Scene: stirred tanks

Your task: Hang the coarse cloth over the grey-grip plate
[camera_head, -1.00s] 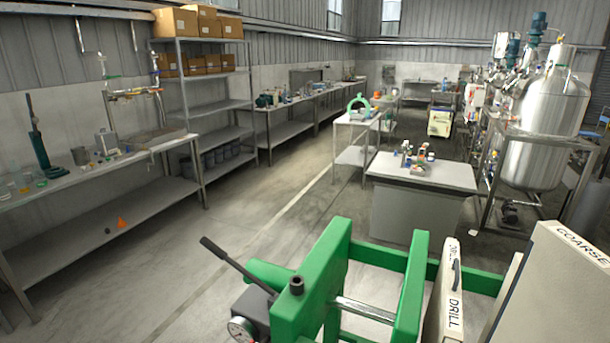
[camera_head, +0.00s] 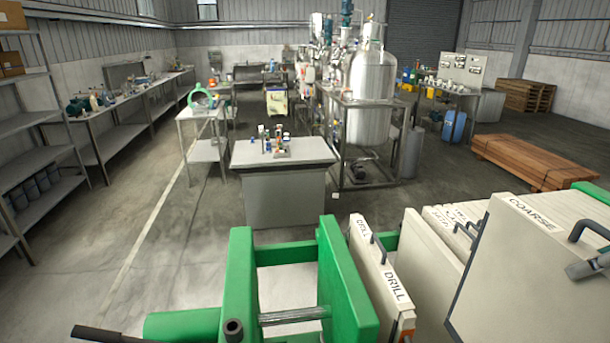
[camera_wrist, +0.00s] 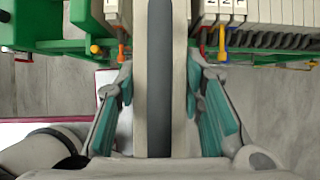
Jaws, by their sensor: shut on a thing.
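The coarse cloth (camera_head: 520,265) is a pale panel marked COARSE with a dark handle, at the right of the head view. It stands upright above the green press frame. My gripper (camera_wrist: 160,100) is shut on it, with teal pads either side of its dark grey handle (camera_wrist: 159,80) in the wrist view. Part of my gripper shows at the right edge of the head view (camera_head: 590,267). Pale plates (camera_wrist: 270,12) stand in a row on the frame. I cannot tell which one has the grey grip; yellow, orange and blue grips show.
The green press frame (camera_head: 345,290) fills the near foreground. A panel marked DRILL (camera_head: 380,275) hangs on it, left of the coarse cloth. A grey bench (camera_head: 285,180) and a steel tank (camera_head: 370,95) stand beyond. A wood stack (camera_head: 535,160) lies at the right, with open floor around.

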